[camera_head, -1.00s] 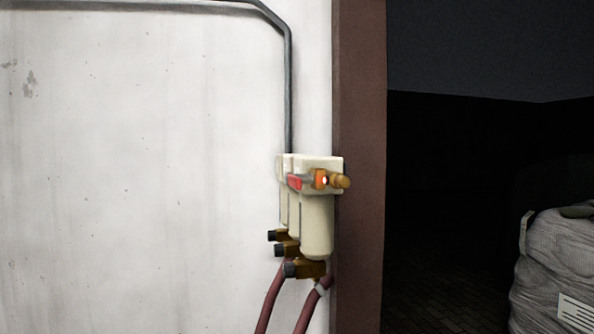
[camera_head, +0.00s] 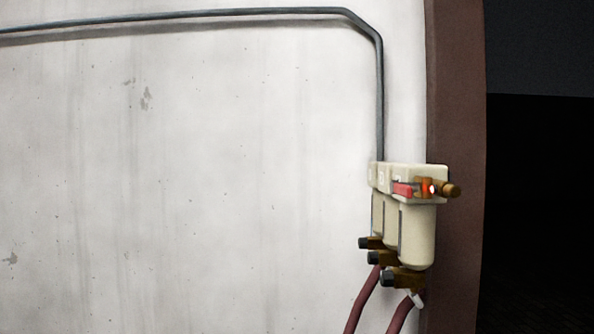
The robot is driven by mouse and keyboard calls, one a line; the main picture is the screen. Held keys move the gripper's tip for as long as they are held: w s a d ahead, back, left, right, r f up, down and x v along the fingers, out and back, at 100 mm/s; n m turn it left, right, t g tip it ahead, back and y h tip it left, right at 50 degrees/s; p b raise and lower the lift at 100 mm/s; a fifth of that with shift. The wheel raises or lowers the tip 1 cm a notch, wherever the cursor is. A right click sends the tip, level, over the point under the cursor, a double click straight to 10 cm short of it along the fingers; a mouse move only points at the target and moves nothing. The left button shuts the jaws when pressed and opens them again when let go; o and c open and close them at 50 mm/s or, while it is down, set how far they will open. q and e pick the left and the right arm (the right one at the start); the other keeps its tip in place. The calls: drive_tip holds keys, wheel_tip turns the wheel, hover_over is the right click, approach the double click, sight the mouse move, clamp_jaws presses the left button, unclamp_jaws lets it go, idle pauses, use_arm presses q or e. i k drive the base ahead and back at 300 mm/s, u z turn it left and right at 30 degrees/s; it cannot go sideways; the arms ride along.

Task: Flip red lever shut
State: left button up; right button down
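The red lever (camera_head: 403,189) is on the upper front of a cream filter unit (camera_head: 417,232) fixed to the white wall. The lever lies roughly level and points left from an orange-brown valve body (camera_head: 426,188). A brass fitting (camera_head: 452,190) sticks out to the right of the valve, with a small bright spot beside it. Neither of my grippers shows in the head view, so nothing of mine is seen touching the lever.
A grey pipe (camera_head: 380,100) runs along the wall and down to the unit. Dark red hoses (camera_head: 362,302) hang below it, near several brown fittings with dark ends. A brown post (camera_head: 455,80) stands directly right of the unit, with a dark opening beyond.

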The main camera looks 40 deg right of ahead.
sight(406, 189)
drive_tip(key=u, duration=0.9)
drive_tip(key=k, duration=0.7)
drive_tip(key=z, duration=1.2)
